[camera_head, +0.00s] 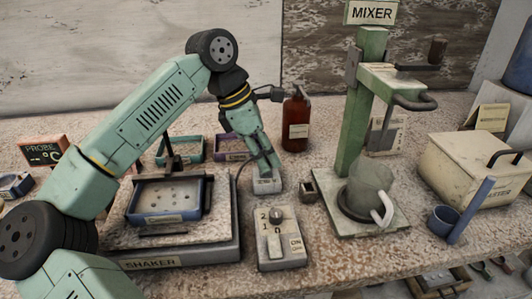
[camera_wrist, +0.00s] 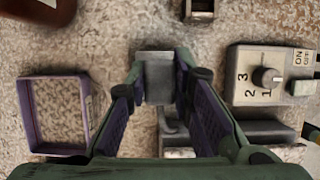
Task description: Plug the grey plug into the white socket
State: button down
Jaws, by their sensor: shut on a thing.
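My gripper (camera_head: 264,170) points down behind the controller box, to the right of the shaker. It is shut on the grey plug, a grey block (camera_wrist: 157,77) between the fingertips in the wrist view. A pale block with a small label (camera_head: 267,187), seemingly the white socket, shows directly under my fingertips in the head view. In the wrist view, a pale labelled part (camera_wrist: 178,152) shows between my fingers, partly hidden. A dark cable runs beside my gripper. Whether plug and pale block touch, I cannot tell.
The controller box (camera_head: 280,240) stands in front, the shaker (camera_head: 228,240) to the left. A small open box (camera_head: 308,188) is close on the right. The brown bottle (camera_head: 296,122) and purple tray (camera_wrist: 30,115) are behind. The mixer (camera_head: 352,110) stands farther right.

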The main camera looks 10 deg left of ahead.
jog(key=shift+f+b, duration=0.9)
jog(key=shift+f, duration=0.3)
jog(key=c, duration=1.3)
grip_release()
jog(key=shift+c, duration=0.2)
jog(key=shift+r, duration=0.15)
jog(key=shift+r+p, duration=1.3)
jog(key=shift+r, duration=0.6)
